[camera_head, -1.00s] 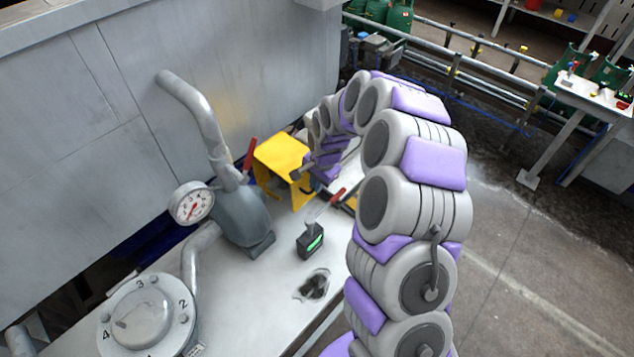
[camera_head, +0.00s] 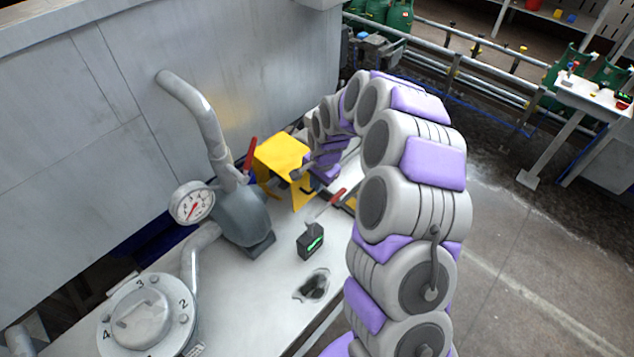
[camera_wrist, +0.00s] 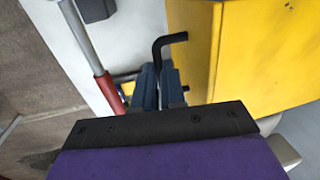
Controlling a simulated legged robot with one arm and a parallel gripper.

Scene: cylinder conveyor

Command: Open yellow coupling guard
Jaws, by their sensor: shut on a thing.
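The yellow coupling guard (camera_head: 280,152) stands on the white bench against the grey wall in the head view. Its yellow face fills the right side of the wrist view (camera_wrist: 265,50). A black bent handle (camera_wrist: 168,42) sits beside the yellow face. My gripper (camera_wrist: 159,82) is shut on this handle, with its blue-grey fingers on either side of the shaft. In the head view my gripper (camera_head: 298,174) is at the guard's right front side, small and partly hidden by my arm.
A red-handled lever (camera_head: 338,194) stands close to my gripper; its red grip also shows in the wrist view (camera_wrist: 110,92). A second red lever (camera_head: 250,153) is left of the guard. A pipe with a gauge (camera_head: 192,203) and a small black box (camera_head: 310,241) are nearer.

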